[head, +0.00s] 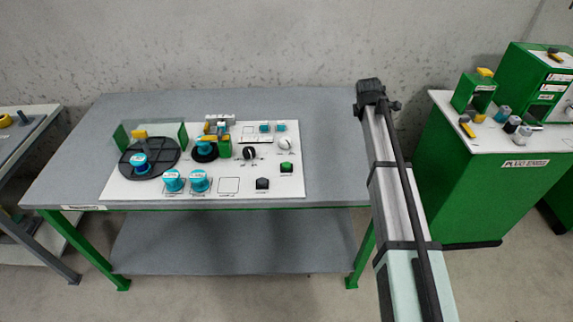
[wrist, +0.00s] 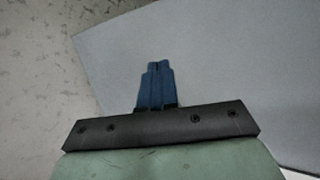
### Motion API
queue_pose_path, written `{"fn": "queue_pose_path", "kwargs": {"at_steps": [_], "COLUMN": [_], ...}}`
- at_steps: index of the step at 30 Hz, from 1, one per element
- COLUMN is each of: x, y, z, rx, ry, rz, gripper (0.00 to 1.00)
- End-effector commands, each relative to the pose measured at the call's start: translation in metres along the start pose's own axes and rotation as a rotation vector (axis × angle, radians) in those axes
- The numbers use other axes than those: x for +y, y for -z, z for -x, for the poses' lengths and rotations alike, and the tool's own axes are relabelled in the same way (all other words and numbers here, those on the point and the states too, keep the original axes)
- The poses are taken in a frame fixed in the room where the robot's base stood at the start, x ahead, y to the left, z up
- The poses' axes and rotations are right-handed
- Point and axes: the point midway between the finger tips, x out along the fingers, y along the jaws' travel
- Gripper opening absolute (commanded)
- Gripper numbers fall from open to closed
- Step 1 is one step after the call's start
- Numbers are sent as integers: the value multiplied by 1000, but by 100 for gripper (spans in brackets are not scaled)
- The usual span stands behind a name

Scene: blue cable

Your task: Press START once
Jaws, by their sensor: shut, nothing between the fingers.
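A white control panel (head: 240,186) lies on the grey table in the head view. Near its right edge is a green push button on a dark base (head: 286,167), and a black push button (head: 262,183) sits lower left of it. Their labels are too small to read, so I cannot tell which is marked START. My gripper (wrist: 158,66) shows in the wrist view with its blue fingers together and empty, over the grey table surface (wrist: 225,70). No button shows in the wrist view. In the head view my arm stands right of the panel, and its fingers cannot be made out.
The table right of the panel (head: 335,150) is bare. A green cabinet (head: 470,190) stands at the right.

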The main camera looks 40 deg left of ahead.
Motion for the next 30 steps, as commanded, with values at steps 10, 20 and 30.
{"fn": "queue_pose_path", "kwargs": {"at_steps": [10, 20, 30], "x": [-29, -61, -88], "y": [107, 190, 245], "z": [47, 100, 146], "rx": [-110, -239, -342], "ry": [45, 38, -4], "rz": [36, 43, 30], "gripper": [0, 0, 0]}}
